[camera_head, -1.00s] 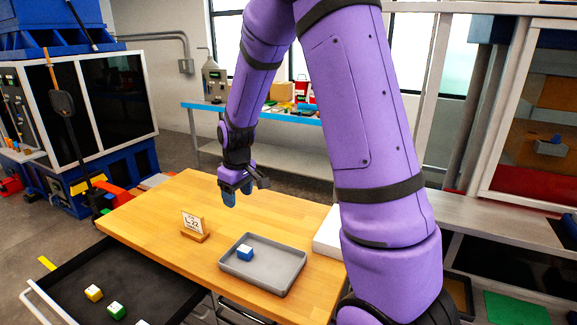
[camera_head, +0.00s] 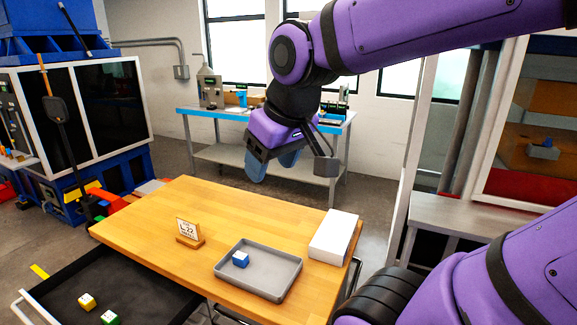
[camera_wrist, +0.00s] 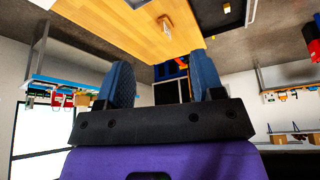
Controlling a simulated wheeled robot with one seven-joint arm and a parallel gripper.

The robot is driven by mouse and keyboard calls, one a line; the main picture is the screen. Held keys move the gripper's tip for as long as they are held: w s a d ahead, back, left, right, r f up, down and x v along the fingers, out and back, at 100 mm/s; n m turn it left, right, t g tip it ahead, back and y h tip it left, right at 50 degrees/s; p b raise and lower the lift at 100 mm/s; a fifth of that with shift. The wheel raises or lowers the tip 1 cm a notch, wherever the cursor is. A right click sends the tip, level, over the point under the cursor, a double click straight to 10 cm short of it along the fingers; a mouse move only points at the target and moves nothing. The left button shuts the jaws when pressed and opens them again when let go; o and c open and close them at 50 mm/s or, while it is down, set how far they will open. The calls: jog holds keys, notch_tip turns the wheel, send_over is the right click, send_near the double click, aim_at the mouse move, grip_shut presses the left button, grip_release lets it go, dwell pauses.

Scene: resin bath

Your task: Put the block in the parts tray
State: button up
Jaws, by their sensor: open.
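A blue block with a white top (camera_head: 241,260) sits inside the grey parts tray (camera_head: 284,278), toward its left side, on the wooden table. My gripper (camera_head: 274,162) is raised above the far edge of the table, well apart from the tray. In the wrist view its two blue fingers (camera_wrist: 163,84) are spread apart with nothing between them.
A small sign on a wooden stand (camera_head: 189,232) stands left of the tray. A white box (camera_head: 334,236) lies at the table's right edge. A black drawer (camera_head: 140,281) at the lower left holds a yellow block (camera_head: 87,302) and a green block (camera_head: 110,318).

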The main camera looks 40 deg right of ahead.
jog(key=shift+s+a+r, duration=0.1)
jog(key=shift+s, duration=1)
jog(key=shift+s+a+r, duration=0.1)
jog(key=shift+s, duration=1)
jog(key=shift+c, duration=0.2)
